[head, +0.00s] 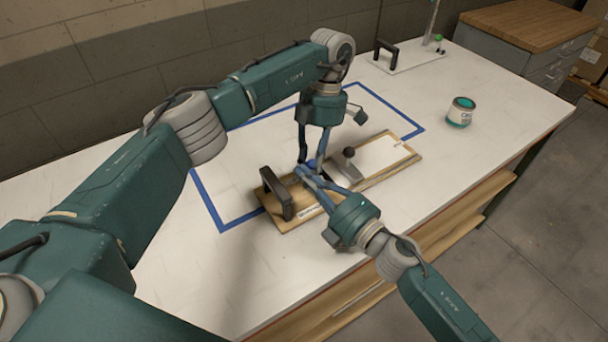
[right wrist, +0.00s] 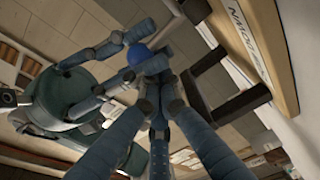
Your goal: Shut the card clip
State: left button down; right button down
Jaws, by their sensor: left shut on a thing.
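The wooden board (head: 408,155) lies on the table with a white card (head: 382,154) on its right part. A grey clip piece with a dark ball knob (head: 348,153) stands beside the card. My left gripper (head: 312,165) reaches down over the board and is shut on a blue ball knob (right wrist: 137,54), seen in the right wrist view. My right gripper (head: 306,172) comes in from the right, close to the left one. In its wrist view its fingertips (right wrist: 160,84) are together just below the blue knob. The crossing fingers hide the contact in the head view.
A black handle (head: 277,193) stands at the board's left end, close to both grippers. Blue tape (head: 212,205) outlines an area around the board. A teal paint can (head: 460,112) stands at the right. A black-handled plate (head: 405,60) lies at the back.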

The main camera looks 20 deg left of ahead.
pick_arm(q)
jog(key=c, duration=1.7)
grip_release()
jog(key=shift+s+a, duration=0.2)
jog(key=shift+s, duration=0.05)
jog(key=shift+c, duration=0.2)
